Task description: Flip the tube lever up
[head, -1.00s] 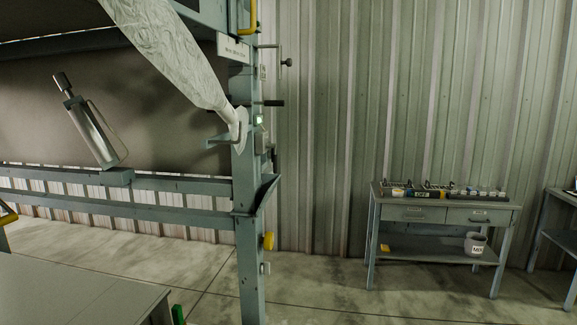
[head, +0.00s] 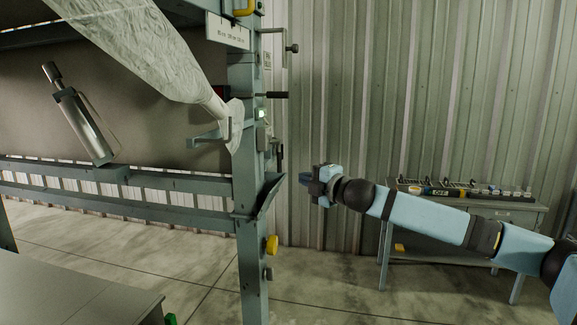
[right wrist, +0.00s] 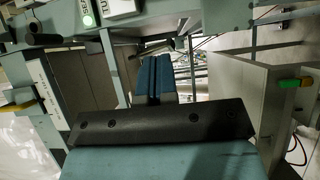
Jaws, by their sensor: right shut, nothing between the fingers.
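A pale, translucent tube (head: 160,55) slopes down to the right and ends at a grey-blue post (head: 248,200) with a bracket (head: 205,138). A lever with a black grip (head: 277,95) sticks out level from the post's right side, just above a lit green button (head: 261,114). A dark round grip also shows at top left in the right wrist view (right wrist: 47,39). My right gripper (head: 304,178) is shut and empty, to the right of the post and below the black grip, apart from both. Its fingers also show in the right wrist view (right wrist: 156,78). My left gripper is out of view.
A T-shaped handle (head: 290,47) juts out higher on the post. A slanted plate (head: 265,195) and a yellow knob (head: 271,245) stick out lower. A workbench (head: 520,213) stands behind my right arm. A metal cylinder (head: 85,122) leans inside the frame at left.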

